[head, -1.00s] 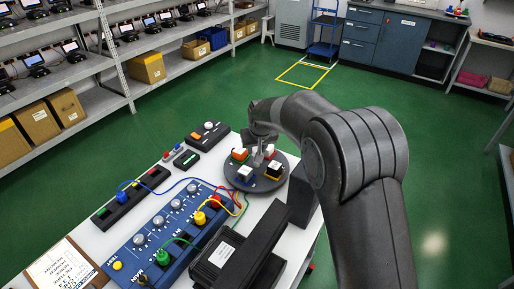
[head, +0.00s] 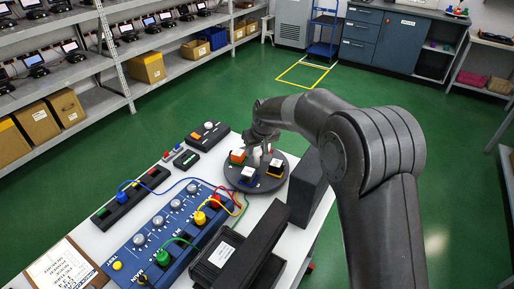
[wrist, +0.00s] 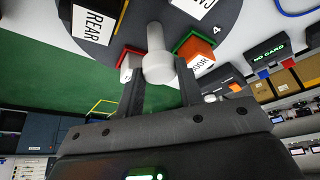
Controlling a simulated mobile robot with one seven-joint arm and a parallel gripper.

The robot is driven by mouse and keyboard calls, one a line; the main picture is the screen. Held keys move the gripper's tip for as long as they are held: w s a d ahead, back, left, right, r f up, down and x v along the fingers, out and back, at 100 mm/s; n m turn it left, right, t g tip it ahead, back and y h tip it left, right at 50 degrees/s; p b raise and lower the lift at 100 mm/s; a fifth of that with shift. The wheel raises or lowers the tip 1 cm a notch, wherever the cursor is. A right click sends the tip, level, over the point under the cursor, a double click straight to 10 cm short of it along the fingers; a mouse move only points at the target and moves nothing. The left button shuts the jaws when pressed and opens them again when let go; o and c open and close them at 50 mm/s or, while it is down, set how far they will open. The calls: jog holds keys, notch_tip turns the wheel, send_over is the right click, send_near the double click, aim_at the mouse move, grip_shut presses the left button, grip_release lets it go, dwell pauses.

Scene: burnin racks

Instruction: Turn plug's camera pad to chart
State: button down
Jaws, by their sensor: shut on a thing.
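A dark round turntable (head: 262,186) sits at the far end of the white bench, carrying several coloured blocks. In the wrist view, the turntable (wrist: 232,12) has white labels: REAR (wrist: 92,20), one reading DOOR (wrist: 199,66), and one cut off at the top edge (wrist: 205,4) that seems to begin with CA. My gripper (wrist: 160,82) is shut on a white post (wrist: 156,48) on the turntable. In the head view, my gripper (head: 262,140) comes down over the turntable from behind. A printed sheet (head: 62,268) lies at the bench's near left.
A blue panel (head: 170,228) with knobs and coloured cables stands left of the turntable. A black box with a white label (head: 221,256) lies in front, and a dark upright block (head: 308,188) stands close on the right. Shelving (head: 115,75) is beyond the green floor.

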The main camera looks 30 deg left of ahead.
jog(key=shift+w+n+g+y, duration=0.1)
jog(key=shift+n+g+y, duration=0.45)
jog(key=shift+n, duration=1.35)
jog(key=shift+w+n+g, duration=0.15)
jog(key=shift+n+g, duration=0.8)
jog(key=shift+n, duration=1.15)
jog(key=shift+w+n+g+h, duration=0.1)
jog(key=shift+n+g+h, duration=0.45)
jog(key=shift+n, duration=1.45)
jog(key=shift+n+g+h, duration=0.3)
jog(key=shift+n+g, duration=0.55)
jog(key=shift+n, duration=1.25)
jog(key=shift+w+a+n+g+h, duration=0.1)
jog(key=shift+n+g+h, duration=0.35)
jog(key=shift+n, duration=1.25)
jog(key=shift+w+a+n+g+h, duration=0.15)
jog(key=shift+n+h, duration=0.5)
jog(key=shift+n, duration=1.05)
jog(key=shift+s+a+n+h, duration=0.1)
jog(key=shift+n+h, duration=0.4)
jog(key=shift+n, duration=0.85)
jog(key=shift+s+n+h, duration=0.1)
jog(key=shift+n+h, duration=0.4)
jog(key=shift+n, duration=1.35)
jog(key=c, duration=1)
grip_release()
jog(key=shift+h, duration=0.3)
